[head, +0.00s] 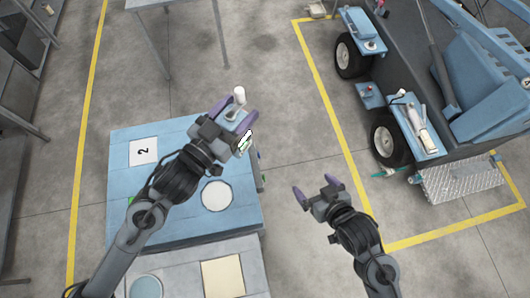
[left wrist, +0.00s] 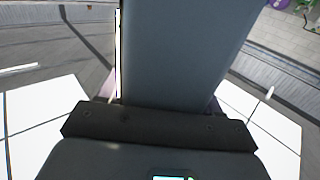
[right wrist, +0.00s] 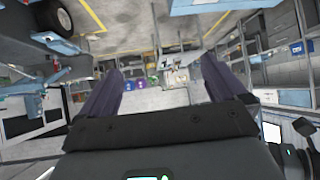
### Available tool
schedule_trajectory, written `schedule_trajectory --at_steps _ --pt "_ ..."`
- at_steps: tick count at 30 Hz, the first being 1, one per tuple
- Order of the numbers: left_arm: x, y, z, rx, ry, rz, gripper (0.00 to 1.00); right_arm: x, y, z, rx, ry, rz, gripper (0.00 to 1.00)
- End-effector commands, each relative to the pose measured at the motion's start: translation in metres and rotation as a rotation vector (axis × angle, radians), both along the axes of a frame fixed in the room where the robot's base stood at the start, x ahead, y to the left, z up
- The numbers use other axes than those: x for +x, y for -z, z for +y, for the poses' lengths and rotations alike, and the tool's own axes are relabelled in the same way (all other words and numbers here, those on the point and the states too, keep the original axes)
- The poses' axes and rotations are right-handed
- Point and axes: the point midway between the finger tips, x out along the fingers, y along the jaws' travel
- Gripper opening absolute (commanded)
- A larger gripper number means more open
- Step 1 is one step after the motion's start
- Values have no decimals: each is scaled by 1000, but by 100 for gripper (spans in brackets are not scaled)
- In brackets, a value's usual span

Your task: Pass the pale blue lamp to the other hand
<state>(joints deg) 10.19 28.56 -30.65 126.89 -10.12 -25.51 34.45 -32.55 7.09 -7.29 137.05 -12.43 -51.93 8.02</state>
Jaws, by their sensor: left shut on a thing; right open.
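The pale blue lamp (head: 239,96), with a white rounded top, shows in the head view at the far end of my left gripper (head: 234,113). My left gripper is shut on it, above the far right corner of the blue table; the fingers hide part of the lamp. In the left wrist view a large slate-coloured surface (left wrist: 185,50) fills the middle and hides most of what lies beyond. My right gripper (head: 317,190) is open and empty, to the right of the table and nearer the bottom of the head view. Its spread purple fingers also show in the right wrist view (right wrist: 160,85).
The blue table (head: 120,190) has a white card marked 2 (head: 143,151) and a white disc (head: 216,196). A grey table (head: 190,270) adjoins it in front. A blue machine with wheels (head: 440,110) stands at the right.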

Motion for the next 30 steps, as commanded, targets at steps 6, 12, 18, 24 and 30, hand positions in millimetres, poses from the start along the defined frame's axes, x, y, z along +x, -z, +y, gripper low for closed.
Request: schedule_trajectory --at_steps 6,12,18,24,30 --pt "0 -2 0 -2 0 -2 0 28 -35 60 188 -195 -310 98" --pt "0 -2 0 -3 0 -3 0 31 -72 107 383 -388 -530 98" --pt "0 -2 0 -3 0 -3 0 36 -95 132 483 -549 -648 98" --pt "0 -2 0 -3 0 -3 0 53 -112 134 463 -569 -692 98" --pt "0 -2 0 -3 0 -3 0 66 -119 146 461 -569 -702 98"
